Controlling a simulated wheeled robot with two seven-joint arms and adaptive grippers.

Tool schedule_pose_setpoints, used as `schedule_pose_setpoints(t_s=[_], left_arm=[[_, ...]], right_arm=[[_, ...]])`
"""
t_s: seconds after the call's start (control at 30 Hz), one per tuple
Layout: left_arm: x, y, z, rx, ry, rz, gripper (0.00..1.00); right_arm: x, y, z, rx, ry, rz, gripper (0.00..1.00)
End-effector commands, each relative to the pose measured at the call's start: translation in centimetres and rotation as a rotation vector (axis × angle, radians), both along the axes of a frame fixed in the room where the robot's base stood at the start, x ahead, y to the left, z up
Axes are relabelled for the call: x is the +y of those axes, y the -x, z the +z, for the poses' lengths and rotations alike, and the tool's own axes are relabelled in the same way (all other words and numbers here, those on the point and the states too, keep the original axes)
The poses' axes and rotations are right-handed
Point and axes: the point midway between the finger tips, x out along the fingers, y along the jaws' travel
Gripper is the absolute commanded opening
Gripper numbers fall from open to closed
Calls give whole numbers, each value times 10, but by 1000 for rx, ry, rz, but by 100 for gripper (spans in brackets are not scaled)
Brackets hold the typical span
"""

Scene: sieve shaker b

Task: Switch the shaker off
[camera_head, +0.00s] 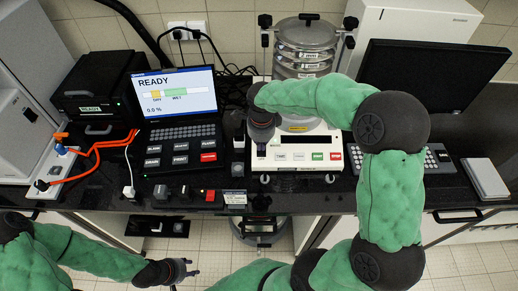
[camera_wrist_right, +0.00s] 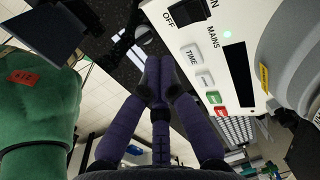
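The shaker (camera_head: 296,152) is a white base unit with a stack of round metal sieves (camera_head: 306,38) on it. In the right wrist view its panel (camera_wrist_right: 206,62) shows a MAINS label, a green light (camera_wrist_right: 228,35) and a black rocker switch (camera_wrist_right: 190,13) between OFF and ON lettering. Time, green and red buttons sit along its front edge. My right gripper (camera_head: 262,138) hangs over the panel's left end. In the wrist view its fingertips (camera_wrist_right: 158,62) are together with nothing between them, apart from the switch. My left gripper (camera_head: 192,270) is low at the front, its fingers apart and empty.
A READY laptop (camera_head: 178,92) stands on the dark bench at the left, beside a black box (camera_head: 100,85). Small dark blocks lie along the front edge. A monitor (camera_head: 430,78), keyboard and white pad (camera_head: 487,178) are at the right.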

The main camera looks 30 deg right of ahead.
Motion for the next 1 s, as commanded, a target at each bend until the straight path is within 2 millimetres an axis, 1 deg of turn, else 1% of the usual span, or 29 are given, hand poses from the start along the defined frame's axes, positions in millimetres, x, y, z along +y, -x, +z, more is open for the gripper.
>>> schedule_pose_setpoints(t_s=[0.03,0.2,0.3,0.4,0.57,1.0], left_arm=[[-1,0,1,-1,0,-2,40],[-1,0,4,-1,0,-3,40],[0,0,5,-1,0,-2,40],[0,0,6,-1,0,-2,40],[-1,0,6,-1,0,-2,40],[0,0,6,-1,0,-2,40]], right_arm=[[1,3,10,-2,1,0,0],[7,12,38,-1,0,0,0],[10,16,51,-1,1,1,0],[12,19,59,0,0,0,0],[13,21,65,1,0,-1,0],[13,21,65,2,0,-1,0]])
